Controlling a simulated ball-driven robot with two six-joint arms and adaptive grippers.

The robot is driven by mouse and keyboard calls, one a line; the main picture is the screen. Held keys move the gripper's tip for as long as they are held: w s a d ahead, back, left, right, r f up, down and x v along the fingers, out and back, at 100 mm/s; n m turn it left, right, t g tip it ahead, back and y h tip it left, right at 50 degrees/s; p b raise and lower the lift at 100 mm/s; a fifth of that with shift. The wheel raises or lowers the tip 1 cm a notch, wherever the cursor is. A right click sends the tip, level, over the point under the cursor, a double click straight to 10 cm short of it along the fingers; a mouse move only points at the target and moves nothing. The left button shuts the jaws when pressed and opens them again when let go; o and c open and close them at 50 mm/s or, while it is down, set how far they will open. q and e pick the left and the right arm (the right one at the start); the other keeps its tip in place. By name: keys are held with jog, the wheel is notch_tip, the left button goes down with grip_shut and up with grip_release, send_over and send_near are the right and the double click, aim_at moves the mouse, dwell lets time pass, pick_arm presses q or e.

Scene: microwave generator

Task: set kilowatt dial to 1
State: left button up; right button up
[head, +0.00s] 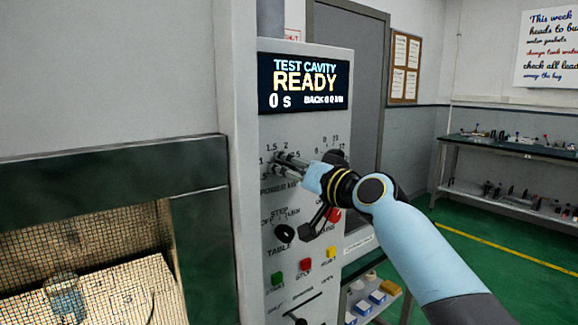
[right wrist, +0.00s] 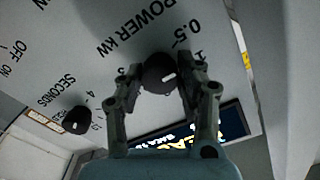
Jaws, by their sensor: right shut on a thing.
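The kilowatt dial (right wrist: 158,74) is a round black knob with a short white pointer mark, under the label POWER kW in the right wrist view. The numbers 0.5 and 1 show to its right, partly covered by a finger. I cannot tell exactly which number the mark points at. My right gripper (right wrist: 162,82) is shut on the dial, one finger on each side. In the head view the right gripper (head: 282,168) reaches the panel from the right and hides most of the dial; 1, 1.5 and 2 show above it. My left gripper is not in view.
A lit display (head: 304,84) reads TEST CAVITY READY, 0 s. The black seconds knob (right wrist: 77,120) is beside the dial. Below are a table knob (head: 284,233) and green, red and yellow buttons. A mesh-lined cavity (head: 110,235) with a glass jar is at left.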

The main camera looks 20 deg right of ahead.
jog(key=shift+m+p, duration=0.7)
jog(key=shift+m, duration=1.4)
jog(key=o, duration=1.1)
jog(key=shift+o, duration=0.2)
jog(key=v, duration=1.2)
